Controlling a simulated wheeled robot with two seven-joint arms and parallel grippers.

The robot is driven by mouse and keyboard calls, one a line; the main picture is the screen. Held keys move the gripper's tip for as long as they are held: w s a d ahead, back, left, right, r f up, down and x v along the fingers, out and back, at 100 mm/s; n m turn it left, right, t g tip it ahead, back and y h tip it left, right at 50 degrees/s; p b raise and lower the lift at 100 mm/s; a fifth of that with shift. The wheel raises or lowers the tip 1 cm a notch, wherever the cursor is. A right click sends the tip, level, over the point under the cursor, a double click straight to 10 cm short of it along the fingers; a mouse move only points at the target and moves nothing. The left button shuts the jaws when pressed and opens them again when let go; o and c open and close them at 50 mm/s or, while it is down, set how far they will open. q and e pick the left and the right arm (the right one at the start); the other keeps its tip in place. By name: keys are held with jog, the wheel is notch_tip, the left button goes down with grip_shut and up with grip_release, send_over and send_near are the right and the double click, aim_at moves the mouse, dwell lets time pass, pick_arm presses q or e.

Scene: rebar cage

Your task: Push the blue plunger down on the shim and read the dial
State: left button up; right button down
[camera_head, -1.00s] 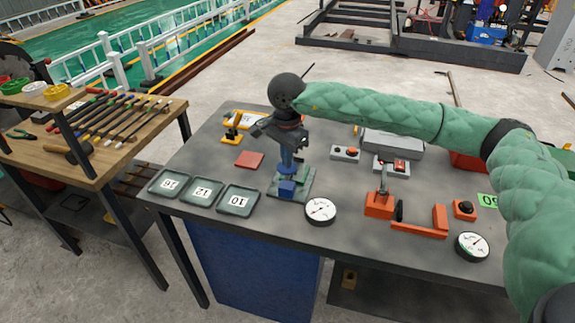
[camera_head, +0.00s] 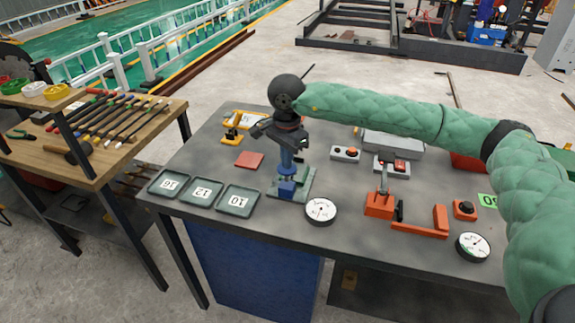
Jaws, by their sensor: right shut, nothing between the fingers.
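The blue plunger (camera_head: 287,160) stands upright on a grey-green stand (camera_head: 303,184) near the middle of the table. A blue block (camera_head: 287,189) sits at the front of the stand's base. My right gripper (camera_head: 283,142) is shut and empty, right over the top of the plunger; whether it touches the plunger is hard to tell. The shim under the plunger cannot be made out. A white round dial (camera_head: 320,210) lies in front of the stand, its needle too small to read exactly. My left gripper is not in view.
Trays marked 16 (camera_head: 169,183), 12 (camera_head: 202,192) and 10 (camera_head: 238,201) line the front left. A red plate (camera_head: 249,160) lies left of the stand. An orange clamp device (camera_head: 380,205), a second dial (camera_head: 473,246) and button boxes (camera_head: 345,153) are to the right.

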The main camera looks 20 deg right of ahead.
dwell(0.6)
jog(key=shift+r, duration=3.45)
